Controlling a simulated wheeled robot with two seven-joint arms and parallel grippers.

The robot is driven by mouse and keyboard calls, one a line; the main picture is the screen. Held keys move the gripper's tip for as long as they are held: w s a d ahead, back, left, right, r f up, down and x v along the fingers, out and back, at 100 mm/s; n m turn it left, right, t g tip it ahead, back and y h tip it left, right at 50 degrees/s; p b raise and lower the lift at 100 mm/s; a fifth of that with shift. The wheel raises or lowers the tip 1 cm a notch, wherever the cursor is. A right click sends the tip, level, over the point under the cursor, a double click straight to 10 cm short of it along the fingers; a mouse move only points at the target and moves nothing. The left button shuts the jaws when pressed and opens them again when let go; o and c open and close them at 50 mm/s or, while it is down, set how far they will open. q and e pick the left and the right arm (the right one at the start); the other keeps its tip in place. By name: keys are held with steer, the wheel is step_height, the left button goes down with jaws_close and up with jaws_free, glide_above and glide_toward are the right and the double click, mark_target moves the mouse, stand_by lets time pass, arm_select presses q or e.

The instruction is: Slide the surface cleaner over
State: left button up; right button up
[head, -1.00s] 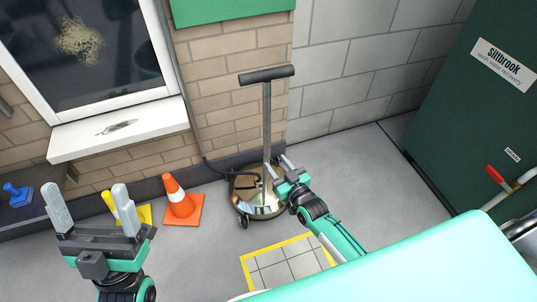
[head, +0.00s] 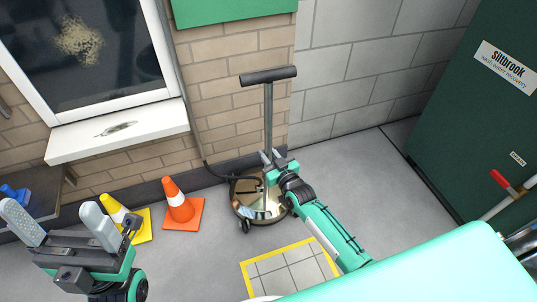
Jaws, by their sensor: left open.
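The surface cleaner (head: 256,209) stands on the floor by the brick wall, with a round brassy base, an upright grey pole (head: 268,115) and a dark crossbar handle (head: 268,75). My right gripper (head: 270,157) is at the lower pole, above the base. Its fingertips overlap the pole in the picture. I cannot tell whether they are closed on it. My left gripper (head: 57,218) is open and empty at the lower left, well away from the cleaner. A yellow-outlined tiled square (head: 291,268) lies on the floor in front of the cleaner, partly hidden by my body.
An orange cone (head: 180,204) and a yellow cone (head: 118,214) stand left of the cleaner. A blue object (head: 14,194) sits on a dark ledge at far left. A white window sill (head: 118,136) juts from the wall. A green cabinet (head: 470,120) stands right; floor between is clear.

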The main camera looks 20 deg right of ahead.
jaws_close()
stand_by(1.1)
